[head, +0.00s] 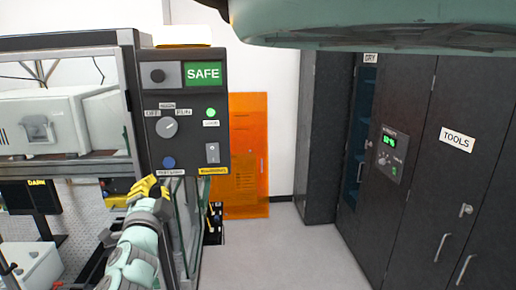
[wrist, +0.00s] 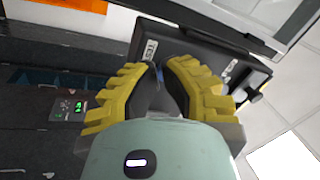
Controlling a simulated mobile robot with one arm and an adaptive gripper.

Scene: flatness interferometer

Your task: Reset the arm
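The dark control panel (head: 186,110) stands at the left in the head view, with a lit green SAFE sign (head: 203,74). It carries a rotary knob (head: 167,127) between OFF and RUN labels, a lit green lamp (head: 211,113), a rocker switch (head: 212,153) and a blue button (head: 168,162). My gripper (head: 150,187) is just below and left of the blue button. In the wrist view its yellow-padded fingers (wrist: 159,68) converge close together in front of the panel's label, with a sliver of blue between them. It holds nothing visible. Contact with the button cannot be told.
A framed enclosure (head: 60,42) with a white instrument (head: 50,122) and a small DARK display (head: 30,197) is at left. An orange panel (head: 247,150) leans at the back wall. Dark cabinets, one labelled TOOLS (head: 457,139), line the right. The middle floor (head: 280,250) is clear.

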